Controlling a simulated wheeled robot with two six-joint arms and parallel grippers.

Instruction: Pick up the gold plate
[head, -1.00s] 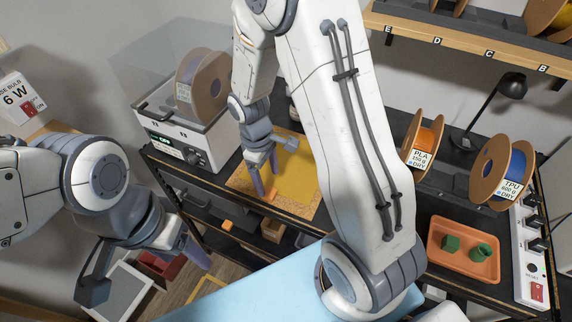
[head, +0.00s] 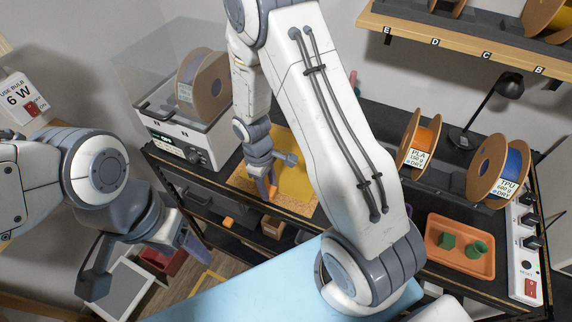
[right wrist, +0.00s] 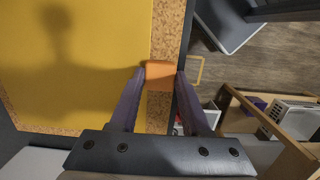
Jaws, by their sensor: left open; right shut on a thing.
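The gold plate (head: 292,182) lies flat on a cork-coloured mat (right wrist: 169,30) on the bench. In the right wrist view the plate (right wrist: 70,60) fills the left side, with a dark shadow across it. An orange tab (right wrist: 160,72) sits at the plate's right edge, over the cork border. My right gripper (head: 268,190) is shut on this tab, one finger on each side; it also shows in the right wrist view (right wrist: 158,82). Whether the plate is raised at all is hard to tell. My left gripper (head: 148,272) is open and empty, away to the left.
A white dryer box (head: 188,140) with a spool stands left of the plate. An open-fronted wooden box (right wrist: 265,120) lies below the bench edge.

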